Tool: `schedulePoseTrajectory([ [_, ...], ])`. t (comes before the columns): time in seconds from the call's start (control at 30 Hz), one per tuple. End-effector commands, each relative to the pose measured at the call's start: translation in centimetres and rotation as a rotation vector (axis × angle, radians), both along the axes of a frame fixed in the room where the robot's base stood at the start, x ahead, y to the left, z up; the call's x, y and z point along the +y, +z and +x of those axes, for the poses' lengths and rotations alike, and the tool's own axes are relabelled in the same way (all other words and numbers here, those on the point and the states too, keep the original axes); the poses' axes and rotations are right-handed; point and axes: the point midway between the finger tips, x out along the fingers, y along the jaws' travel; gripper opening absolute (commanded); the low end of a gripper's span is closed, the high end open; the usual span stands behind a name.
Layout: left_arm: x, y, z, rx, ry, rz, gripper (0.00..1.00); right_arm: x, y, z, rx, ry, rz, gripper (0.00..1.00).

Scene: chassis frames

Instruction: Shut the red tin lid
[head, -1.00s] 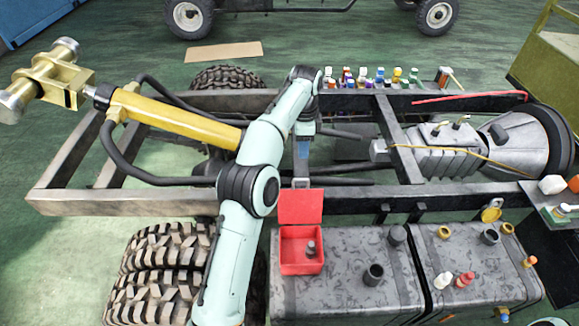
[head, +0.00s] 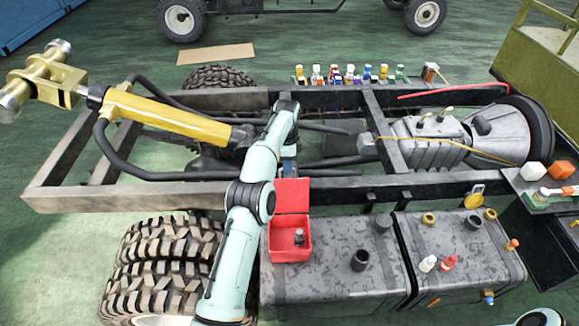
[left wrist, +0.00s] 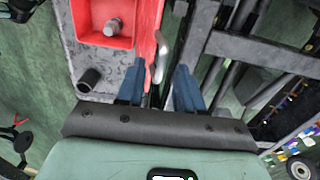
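The red tin (head: 276,255) stands on the grey speckled tank, with a dark bolt-like part (head: 299,237) inside. Its red lid (head: 291,194) is open, standing up from the tin's far edge. In the left wrist view the tin (left wrist: 84,32) is at upper left and the lid (left wrist: 146,42) shows nearly edge-on. My left gripper (head: 289,171) is just behind the lid, pointing down, its tips partly hidden by the lid. Its blue fingers (left wrist: 158,72) are apart with nothing held; contact with the lid cannot be told. My right gripper is not in view.
A frame rail (head: 340,188) runs behind the tin. Small red and white bottles (head: 449,262) stand on the right tank. Several coloured bottles (head: 345,78) line the far rail.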

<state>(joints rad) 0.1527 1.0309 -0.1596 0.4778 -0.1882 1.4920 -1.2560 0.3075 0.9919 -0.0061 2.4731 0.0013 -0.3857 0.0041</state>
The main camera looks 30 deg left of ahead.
Motion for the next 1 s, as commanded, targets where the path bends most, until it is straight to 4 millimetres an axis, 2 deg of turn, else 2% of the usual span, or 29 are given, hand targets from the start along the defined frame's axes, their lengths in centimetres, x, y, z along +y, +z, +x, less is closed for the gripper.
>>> schedulePoseTrajectory([
  [0.37, 0.21, -0.56, 0.07, 0.0, 0.0, 0.0, 0.36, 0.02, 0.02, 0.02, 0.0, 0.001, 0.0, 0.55],
  [0.4, 0.21, -0.56, 0.07, 0.0, 0.0, 0.0, 0.23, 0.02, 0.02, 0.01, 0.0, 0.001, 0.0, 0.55],
  [0.47, 0.2, -0.55, 0.08, 0.0, 0.0, 0.0, 0.04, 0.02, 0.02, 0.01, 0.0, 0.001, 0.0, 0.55],
  [0.5, 0.2, -0.55, 0.08, 0.0, 0.0, 0.0, 0.0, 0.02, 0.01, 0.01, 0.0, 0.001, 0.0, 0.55],
  [1.0, 0.17, -0.5, 0.1, -0.001, 0.0, 0.0, 0.0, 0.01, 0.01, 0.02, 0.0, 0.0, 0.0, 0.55],
])
